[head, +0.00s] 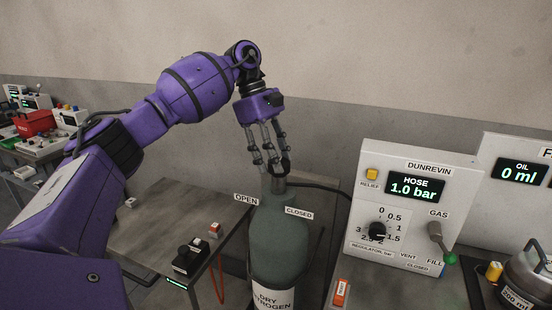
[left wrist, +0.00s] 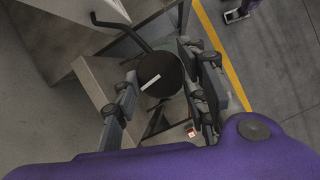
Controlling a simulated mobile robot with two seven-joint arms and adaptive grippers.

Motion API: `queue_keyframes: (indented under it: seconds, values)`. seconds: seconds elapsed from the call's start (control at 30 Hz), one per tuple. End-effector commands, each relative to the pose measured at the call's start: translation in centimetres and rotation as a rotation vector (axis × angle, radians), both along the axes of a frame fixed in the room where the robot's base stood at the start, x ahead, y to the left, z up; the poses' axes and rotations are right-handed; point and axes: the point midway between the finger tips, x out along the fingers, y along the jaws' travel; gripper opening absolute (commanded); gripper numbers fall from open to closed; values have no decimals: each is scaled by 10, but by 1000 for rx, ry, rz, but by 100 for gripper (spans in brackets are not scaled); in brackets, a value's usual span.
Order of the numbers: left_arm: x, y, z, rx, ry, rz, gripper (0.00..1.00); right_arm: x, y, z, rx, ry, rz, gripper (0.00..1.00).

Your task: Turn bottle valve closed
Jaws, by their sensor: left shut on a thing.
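The green-grey gas bottle (head: 283,232) stands upright, labelled dry nitrogen. An OPEN label (head: 245,199) is at the left of its neck and a CLOSED label (head: 299,214) at the right. My left gripper (head: 272,168) points down over the bottle top and is shut on the black valve handwheel. In the left wrist view the round handwheel (left wrist: 168,68) lies between the fingers (left wrist: 163,92), with a white mark (left wrist: 150,82) on its top. In the head view the fingers mostly hide the handwheel. My right gripper is not in view.
A white Dunrevin panel (head: 440,175) stands right of the bottle, with its hose display (head: 415,188) reading 1.0 bar, a regulator knob (head: 377,229) and a gas lever (head: 437,230). A dark hose runs from the bottle top toward it. A table (head: 150,228) stands left.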

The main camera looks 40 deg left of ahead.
Motion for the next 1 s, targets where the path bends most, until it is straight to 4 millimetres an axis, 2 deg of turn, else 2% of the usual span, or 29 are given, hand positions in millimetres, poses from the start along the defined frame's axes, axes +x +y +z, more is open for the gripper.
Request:
queue_keyframes:
  seconds: [0.4, 0.9, 0.93, 1.0]
  values:
    - [3, -3, 1, -3, -9, -160, 14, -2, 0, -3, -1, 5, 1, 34]
    - [3, -4, 0, -5, -6, -178, 13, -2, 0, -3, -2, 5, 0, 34]
    - [3, -4, 0, -5, -6, -178, 43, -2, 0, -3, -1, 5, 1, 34]
    - [3, -4, 0, -5, -6, -178, 52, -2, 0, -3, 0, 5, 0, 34]
